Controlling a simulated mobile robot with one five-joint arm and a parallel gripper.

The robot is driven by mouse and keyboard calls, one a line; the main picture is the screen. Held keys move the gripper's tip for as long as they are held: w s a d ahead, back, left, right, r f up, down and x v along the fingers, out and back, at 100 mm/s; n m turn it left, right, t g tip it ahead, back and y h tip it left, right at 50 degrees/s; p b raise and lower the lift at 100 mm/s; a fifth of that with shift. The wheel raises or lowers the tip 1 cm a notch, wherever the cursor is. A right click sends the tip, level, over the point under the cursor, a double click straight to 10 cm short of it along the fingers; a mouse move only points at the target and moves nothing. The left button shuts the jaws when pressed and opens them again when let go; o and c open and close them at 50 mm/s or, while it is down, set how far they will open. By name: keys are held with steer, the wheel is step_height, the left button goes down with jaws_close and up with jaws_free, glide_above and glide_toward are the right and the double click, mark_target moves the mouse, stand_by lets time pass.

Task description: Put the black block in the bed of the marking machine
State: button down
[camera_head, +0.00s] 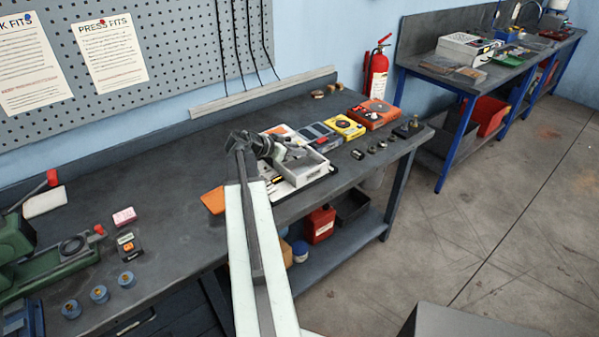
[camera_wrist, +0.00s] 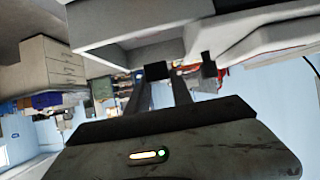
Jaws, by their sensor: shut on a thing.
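My gripper (camera_wrist: 158,92) is shut on the black block (camera_wrist: 157,71), a small dark piece between the fingertips in the wrist view. In the head view my gripper (camera_head: 285,150) is over the white machine with a grey open-topped bed (camera_head: 308,174), which looks like the marking machine. In the wrist view the pale walls of this bed (camera_wrist: 135,30) are large and close, beyond the fingertips. The block is too small to make out in the head view. I cannot tell whether it touches the bed.
A blue-grey device (camera_head: 318,134), a yellow device (camera_head: 344,127) and an orange device (camera_head: 374,114) stand right of the machine. The bench middle (camera_head: 165,185) is clear.

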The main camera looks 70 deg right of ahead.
step_height(320, 180, up, 4)
steer(key=p, duration=0.3)
glide_above(298, 170)
steer(key=shift+w+a+r, duration=0.1)
steer(key=shift+a+r, duration=0.05)
steer(key=shift+r, duration=0.05)
step_height(298, 170, down, 11)
steer(key=b, duration=1)
steer(key=shift+s+r, duration=0.2)
steer(key=shift+r, duration=0.1)
steer(key=shift+f, duration=0.1)
steer(key=c, duration=1.5)
jaws_free()
steer(key=shift+f, duration=0.15)
steer(key=shift+c, duration=0.2)
steer(key=o, duration=0.4)
